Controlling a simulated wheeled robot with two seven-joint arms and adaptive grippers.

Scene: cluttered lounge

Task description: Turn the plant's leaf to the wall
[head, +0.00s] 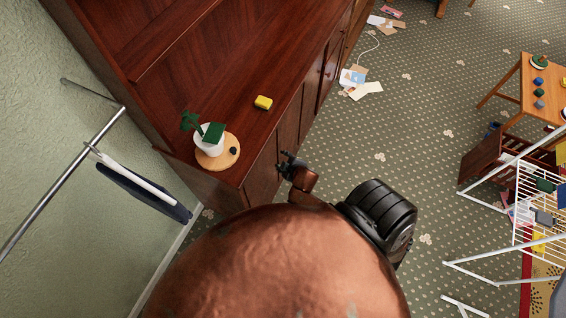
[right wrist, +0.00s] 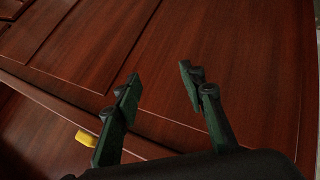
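The plant stands in a white pot (head: 209,140) on a round wooden board at the near end of the brown cabinet top. Its green leaf (head: 214,132) leans over the pot's right side, and more foliage (head: 190,121) shows at the left, toward the wall (head: 40,130). My right gripper (head: 284,160) is beside the cabinet's front edge, to the right of the plant and apart from it. In the right wrist view its two fingers (right wrist: 158,82) are spread, with nothing between them and cabinet wood beyond. The plant is not in that view. My left gripper is not in view.
A yellow sponge-like block (head: 263,102) lies on the cabinet top (head: 240,75) and shows in the right wrist view (right wrist: 86,138). A small dark object (head: 233,150) sits on the round board (head: 228,160). A metal rail (head: 75,175) stands left; a white rack (head: 535,195) stands right.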

